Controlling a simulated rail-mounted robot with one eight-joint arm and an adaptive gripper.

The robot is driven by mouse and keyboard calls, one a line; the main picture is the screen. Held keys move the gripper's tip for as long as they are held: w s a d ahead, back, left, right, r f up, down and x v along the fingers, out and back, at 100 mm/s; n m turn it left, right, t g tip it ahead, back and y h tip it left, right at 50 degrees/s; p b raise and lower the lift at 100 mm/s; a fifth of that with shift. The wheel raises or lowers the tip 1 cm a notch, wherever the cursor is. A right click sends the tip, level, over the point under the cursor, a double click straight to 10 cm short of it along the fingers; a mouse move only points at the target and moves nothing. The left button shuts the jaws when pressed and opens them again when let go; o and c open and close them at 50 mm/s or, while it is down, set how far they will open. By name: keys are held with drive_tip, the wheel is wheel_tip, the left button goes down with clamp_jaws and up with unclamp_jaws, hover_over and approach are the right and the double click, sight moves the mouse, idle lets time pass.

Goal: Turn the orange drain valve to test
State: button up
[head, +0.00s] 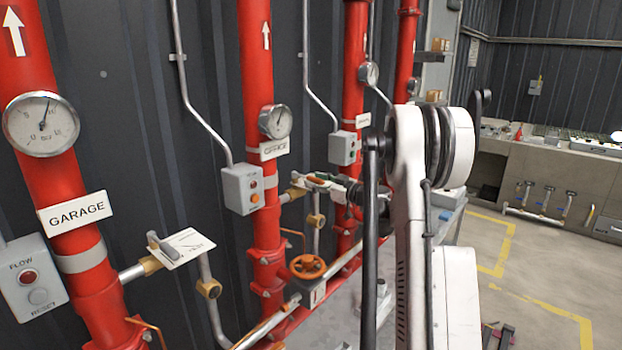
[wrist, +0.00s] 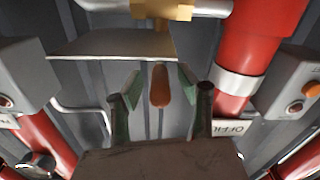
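The orange drain valve handle (wrist: 160,86) shows in the wrist view as a short rounded lever, end toward me. It sits below a brass valve body (wrist: 163,10) on a pale pipe. In the head view the orange handle (head: 318,179) is small, at the valve beside the OFFICE riser. My gripper (wrist: 160,92) has its two green-padded fingers on either side of the handle, with narrow gaps showing on both sides. In the head view my gripper (head: 336,187) is at the valve, partly hidden by my arm. A pale plate (wrist: 95,44) stands by the valve; its lettering is unreadable.
Red risers stand close by, including the OFFICE riser (head: 258,110). A grey button box (head: 241,189) is left of the valve. An orange handwheel (head: 307,266) is below it. The GARAGE valve with its plate (head: 180,247) is further left. Open floor lies at right.

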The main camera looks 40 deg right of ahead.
drive_tip(key=shift+w+a, duration=0.2)
drive_tip(key=shift+w, duration=0.85)
clamp_jaws()
